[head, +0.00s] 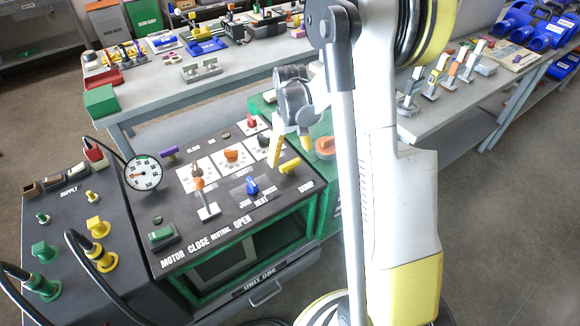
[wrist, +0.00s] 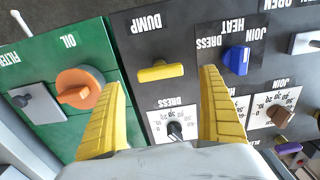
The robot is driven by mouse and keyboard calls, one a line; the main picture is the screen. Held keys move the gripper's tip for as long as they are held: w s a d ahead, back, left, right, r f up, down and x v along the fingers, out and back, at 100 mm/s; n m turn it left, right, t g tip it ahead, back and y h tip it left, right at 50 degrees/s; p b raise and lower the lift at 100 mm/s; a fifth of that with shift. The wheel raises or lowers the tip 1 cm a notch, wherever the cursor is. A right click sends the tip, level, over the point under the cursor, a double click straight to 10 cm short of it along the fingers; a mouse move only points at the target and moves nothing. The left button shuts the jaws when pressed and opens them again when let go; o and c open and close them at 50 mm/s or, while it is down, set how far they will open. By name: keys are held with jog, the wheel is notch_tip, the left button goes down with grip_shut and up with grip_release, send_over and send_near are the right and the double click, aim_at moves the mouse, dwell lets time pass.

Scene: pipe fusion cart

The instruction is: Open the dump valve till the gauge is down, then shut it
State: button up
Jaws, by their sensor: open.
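The dump valve is a yellow bar handle (head: 289,166) by the DUMP label on the dark sloped panel. In the wrist view the yellow handle (wrist: 160,71) lies crosswise, between the open fingers' tips and apart from both. My gripper (head: 287,154) is open and empty, its yellow fingers pointing down at the panel by the handle. The round white gauge (head: 143,173) stands at the panel's left on a black hose. Its reading is too small to make out.
In the wrist view an orange OIL knob (wrist: 80,88) is close to the left finger and a blue HEAT knob (wrist: 238,59) to the right one. A DRESS dial (wrist: 174,130) is between the fingers. A toggle lever (head: 203,197) stands on the panel.

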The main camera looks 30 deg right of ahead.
aim_at(290, 163)
notch_tip(290, 163, down, 4)
jog(key=shift+f+b, duration=0.15)
jog(key=shift+b, duration=0.45)
jog(key=c, duration=1.2)
